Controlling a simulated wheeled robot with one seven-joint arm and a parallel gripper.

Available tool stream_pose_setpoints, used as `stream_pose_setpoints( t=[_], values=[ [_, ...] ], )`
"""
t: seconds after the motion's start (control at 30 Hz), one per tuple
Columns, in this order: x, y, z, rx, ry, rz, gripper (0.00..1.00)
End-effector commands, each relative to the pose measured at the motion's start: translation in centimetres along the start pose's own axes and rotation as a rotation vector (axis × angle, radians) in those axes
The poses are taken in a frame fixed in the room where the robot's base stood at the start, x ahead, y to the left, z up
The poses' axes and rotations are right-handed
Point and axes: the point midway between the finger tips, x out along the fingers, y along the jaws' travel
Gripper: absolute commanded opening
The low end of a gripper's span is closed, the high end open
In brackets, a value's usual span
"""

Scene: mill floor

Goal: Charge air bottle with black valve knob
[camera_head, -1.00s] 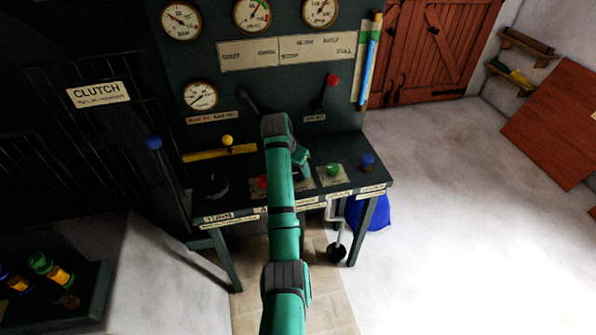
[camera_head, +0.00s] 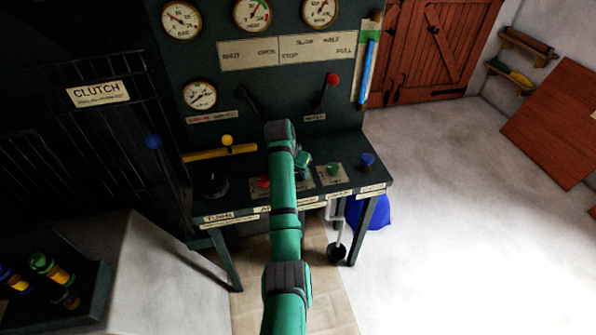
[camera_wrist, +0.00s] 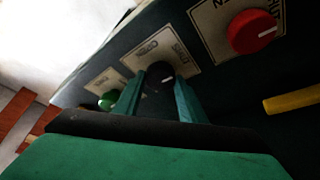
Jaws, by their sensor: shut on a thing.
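A black knob (camera_wrist: 160,73) with a white pointer mark sits on a pale label plate on the dark console, in the wrist view. My gripper (camera_wrist: 161,82) is shut on this knob, one teal finger on each side. In the head view my gripper (camera_head: 303,162) is low over the console top, between the red and green knobs, and my arm hides the black knob there. Another black knob (camera_head: 213,186) stands at the console's left end. I cannot make out an air bottle.
A red knob (camera_wrist: 252,32) and a green knob (camera_wrist: 107,101) flank the held knob. A blue knob (camera_head: 367,160) is at the console's right end. A yellow bar (camera_head: 220,152), two levers and several gauges are behind. Open floor (camera_head: 460,220) lies right.

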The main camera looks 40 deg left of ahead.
Motion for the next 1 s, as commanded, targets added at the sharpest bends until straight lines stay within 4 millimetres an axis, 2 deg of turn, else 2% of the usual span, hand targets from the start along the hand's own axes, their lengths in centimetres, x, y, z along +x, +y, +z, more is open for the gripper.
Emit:
stream_pose_setpoints(
  t=[0.37, 1.0],
  values=[
    [0.00, 0.33, -0.06, -0.142, 0.000, -0.059, 0.15],
    [0.07, 0.82, -0.34, -0.689, -0.001, -0.286, 0.14]
  ],
)
